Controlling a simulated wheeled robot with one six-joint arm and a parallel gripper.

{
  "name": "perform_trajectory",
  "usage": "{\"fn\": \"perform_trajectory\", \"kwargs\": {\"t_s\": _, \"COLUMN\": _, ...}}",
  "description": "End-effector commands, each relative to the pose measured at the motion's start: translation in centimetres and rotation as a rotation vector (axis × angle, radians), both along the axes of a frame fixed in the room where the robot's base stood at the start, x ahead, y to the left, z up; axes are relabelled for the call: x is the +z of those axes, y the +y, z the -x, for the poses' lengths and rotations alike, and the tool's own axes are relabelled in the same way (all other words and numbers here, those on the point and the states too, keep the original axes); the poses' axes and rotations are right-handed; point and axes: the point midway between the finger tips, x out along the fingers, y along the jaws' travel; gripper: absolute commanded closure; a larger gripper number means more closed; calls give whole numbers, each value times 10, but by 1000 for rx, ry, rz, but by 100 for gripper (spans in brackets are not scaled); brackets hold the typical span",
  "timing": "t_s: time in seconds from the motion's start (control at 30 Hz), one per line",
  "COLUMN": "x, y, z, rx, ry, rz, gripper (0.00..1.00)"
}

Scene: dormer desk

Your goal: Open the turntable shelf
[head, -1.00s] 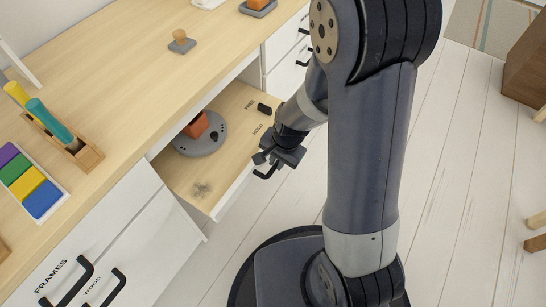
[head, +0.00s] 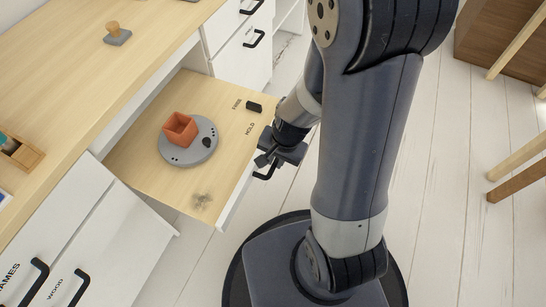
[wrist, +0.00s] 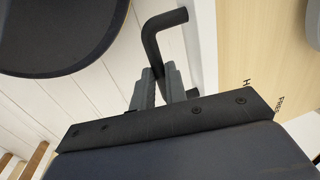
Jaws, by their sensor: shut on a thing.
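The turntable shelf (head: 150,165) is a pale wood pull-out board with a white front, and it stands well out from the desk. On it sits a grey round turntable (head: 176,154) carrying an orange square pot (head: 180,128). A black slider (head: 254,107) lies by the words FREE and HOLD near the shelf's front edge. My gripper (head: 268,165) is at the shelf's front, shut on the black bar handle (head: 262,177). In the wrist view the handle (wrist: 160,28) rises from between my gripper's fingers (wrist: 162,86).
The desktop (head: 90,70) holds a wooden-knobbed stamp on a grey block (head: 117,35). White cabinet fronts with black handles (head: 70,288) flank the shelf. Wooden chair legs (head: 515,165) stand at the right. White floor is clear between them and my base.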

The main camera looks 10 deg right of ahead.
Motion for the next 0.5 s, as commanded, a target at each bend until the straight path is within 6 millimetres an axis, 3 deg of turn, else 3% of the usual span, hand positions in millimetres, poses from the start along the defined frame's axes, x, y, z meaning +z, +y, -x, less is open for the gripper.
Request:
{"fn": "perform_trajectory", "kwargs": {"t_s": 0.2, "x": 0, "y": 0, "z": 0, "rx": 0, "ry": 1, "rz": 0, "gripper": 100}}
{"fn": "perform_trajectory", "kwargs": {"t_s": 0.23, "x": 0, "y": 0, "z": 0, "rx": 0, "ry": 1, "rz": 0, "gripper": 85}}
{"fn": "perform_trajectory", "kwargs": {"t_s": 0.5, "x": 0, "y": 0, "z": 0, "rx": 0, "ry": 0, "rz": 0, "gripper": 65}}
